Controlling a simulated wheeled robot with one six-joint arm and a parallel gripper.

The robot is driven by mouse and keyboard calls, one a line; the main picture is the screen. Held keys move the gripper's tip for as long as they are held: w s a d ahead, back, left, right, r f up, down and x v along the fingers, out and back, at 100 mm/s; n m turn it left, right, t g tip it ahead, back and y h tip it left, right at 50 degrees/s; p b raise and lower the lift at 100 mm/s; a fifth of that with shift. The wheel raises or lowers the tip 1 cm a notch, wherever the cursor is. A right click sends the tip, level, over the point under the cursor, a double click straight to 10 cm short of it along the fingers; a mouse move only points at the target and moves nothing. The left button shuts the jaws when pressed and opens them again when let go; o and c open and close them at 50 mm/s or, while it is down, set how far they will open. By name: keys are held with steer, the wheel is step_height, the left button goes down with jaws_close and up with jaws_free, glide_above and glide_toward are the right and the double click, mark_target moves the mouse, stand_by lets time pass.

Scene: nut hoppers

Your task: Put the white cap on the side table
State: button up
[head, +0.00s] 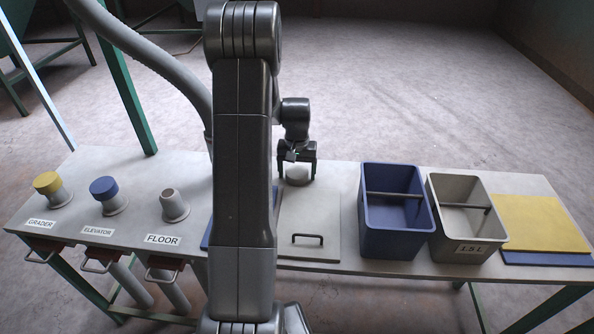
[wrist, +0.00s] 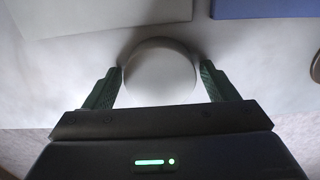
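The white cap (head: 297,174) is a low round disc on the pale table (head: 347,180), near its far edge and just beyond a grey lid with a handle. My gripper (head: 297,177) is lowered over it with one finger on each side. In the wrist view the cap (wrist: 160,72) is between the two green fingertips (wrist: 161,70). The fingers look open, with narrow gaps beside the cap in the head view. The cap appears to rest on the table; its underside is hidden.
The grey lid (head: 310,222) lies in front. A blue bin (head: 390,235) and a grey bin (head: 465,245) stand right, then yellow (head: 541,222) and blue sheets. Left are three spouts: yellow-capped (head: 46,183), blue-capped (head: 104,188) and FLOOR (head: 174,205). My arm hides part of the table.

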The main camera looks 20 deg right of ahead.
mark_target(297, 171)
steer(key=shift+o, duration=0.3)
steer(key=shift+r, duration=0.15)
step_height(297, 171, up, 12)
stand_by(0.4)
